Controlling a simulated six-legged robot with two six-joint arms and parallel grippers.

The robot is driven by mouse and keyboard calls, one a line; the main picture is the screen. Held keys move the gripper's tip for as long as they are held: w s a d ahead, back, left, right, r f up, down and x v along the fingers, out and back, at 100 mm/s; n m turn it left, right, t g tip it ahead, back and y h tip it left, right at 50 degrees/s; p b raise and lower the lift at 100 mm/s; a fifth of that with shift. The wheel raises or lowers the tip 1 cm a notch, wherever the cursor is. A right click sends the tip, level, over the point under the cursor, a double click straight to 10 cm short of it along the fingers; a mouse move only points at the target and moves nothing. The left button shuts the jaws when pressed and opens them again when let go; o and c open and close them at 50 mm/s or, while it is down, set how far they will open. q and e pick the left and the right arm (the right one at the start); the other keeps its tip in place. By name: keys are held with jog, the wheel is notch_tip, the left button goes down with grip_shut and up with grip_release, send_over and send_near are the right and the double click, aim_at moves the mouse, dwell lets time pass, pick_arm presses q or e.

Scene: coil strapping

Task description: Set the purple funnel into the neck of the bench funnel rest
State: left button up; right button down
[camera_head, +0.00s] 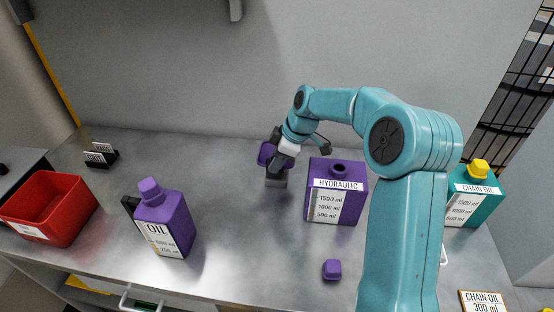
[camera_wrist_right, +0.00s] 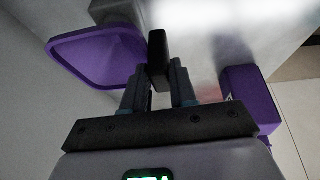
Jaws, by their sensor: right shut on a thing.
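The purple funnel (camera_head: 266,153) is in my right gripper (camera_head: 280,147), at the back middle of the bench in the head view. The right wrist view shows the funnel's wide square mouth (camera_wrist_right: 100,57) on the left. My right gripper's fingers (camera_wrist_right: 159,85) are shut on the dark tab beside the mouth. A grey block that looks like the bench funnel rest (camera_head: 275,181) stands directly below the funnel. The funnel's spout and the rest's neck are hidden, so I cannot tell whether the spout is in the neck. My left gripper is out of view.
The purple hydraulic jug (camera_head: 350,172) stands close to the right of the rest, open at the top. A purple cap (camera_head: 332,269) lies in front. The purple oil bottle (camera_head: 165,225) and red bin (camera_head: 48,207) are left. The teal chain oil jug (camera_head: 475,195) is right.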

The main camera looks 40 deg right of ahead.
jog(key=shift+f, duration=0.3)
jog(key=c, duration=0.8)
grip_release()
jog(key=v, duration=1.6)
jog(key=shift+s+r+b, duration=0.15)
jog(key=shift+r+b, duration=0.05)
jog(key=shift+b, duration=0.1)
